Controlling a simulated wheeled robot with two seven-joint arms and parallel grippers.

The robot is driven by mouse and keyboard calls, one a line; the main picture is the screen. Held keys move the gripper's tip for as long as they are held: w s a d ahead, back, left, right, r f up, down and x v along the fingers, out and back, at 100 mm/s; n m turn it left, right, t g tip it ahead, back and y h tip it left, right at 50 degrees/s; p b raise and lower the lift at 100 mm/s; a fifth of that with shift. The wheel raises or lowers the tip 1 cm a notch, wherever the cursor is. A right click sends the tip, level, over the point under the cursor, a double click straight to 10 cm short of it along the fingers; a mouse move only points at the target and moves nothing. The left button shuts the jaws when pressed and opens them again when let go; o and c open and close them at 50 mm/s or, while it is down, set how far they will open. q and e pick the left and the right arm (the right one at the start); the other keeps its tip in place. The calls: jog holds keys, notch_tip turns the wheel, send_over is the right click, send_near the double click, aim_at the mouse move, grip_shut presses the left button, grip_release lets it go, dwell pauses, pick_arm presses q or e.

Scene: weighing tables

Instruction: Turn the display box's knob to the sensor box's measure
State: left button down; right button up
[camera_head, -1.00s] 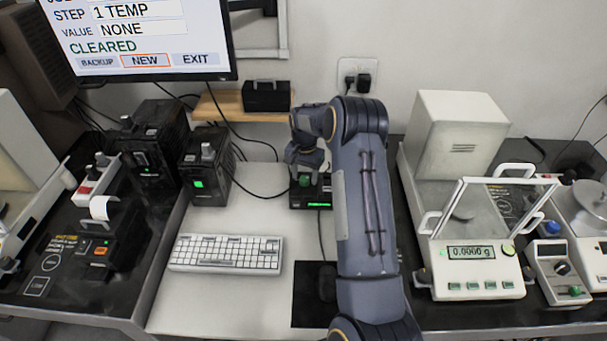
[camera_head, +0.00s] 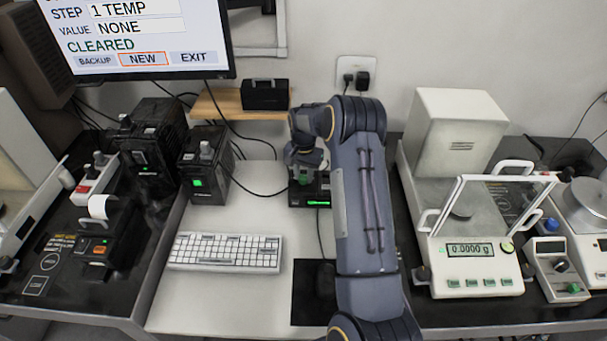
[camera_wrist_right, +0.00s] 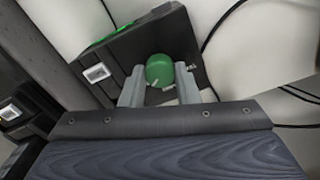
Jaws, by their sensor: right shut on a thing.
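The display box (camera_head: 316,192) is a small black box with a lit green strip, on the white middle table. Its round green knob (camera_wrist_right: 159,70) shows in the right wrist view, between the two grey fingers. My right gripper (camera_head: 305,166) reaches down over the box from above, and its fingers (camera_wrist_right: 158,88) are shut on the knob. The strip's reading is too small to make out. A black box with a green light (camera_head: 198,183) stands left of it; I cannot tell whether it is the sensor box. My left gripper is not in view.
A monitor (camera_head: 150,60) reads STEP 1 TEMP, VALUE NONE, CLEARED. A keyboard (camera_head: 226,253) lies in front on the white table. A small black box (camera_head: 266,95) sits on the wooden shelf. A balance (camera_head: 470,270) reading 0.0000 g stands to the right.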

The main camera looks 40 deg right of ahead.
jog(key=n+b, duration=0.2)
jog(key=n, duration=0.2)
jog(key=n+b, duration=0.1)
jog(key=n, duration=0.5)
jog(key=shift+n+b, duration=0.35)
jog(key=shift+n, duration=0.05)
jog(key=n, duration=0.6)
jog(key=shift+r, duration=0.1)
jog(key=n, duration=0.6)
jog(key=shift+w+n, duration=0.1)
jog(key=shift+n, duration=0.3)
jog(key=o, duration=1)
jog(key=shift+c, duration=0.2)
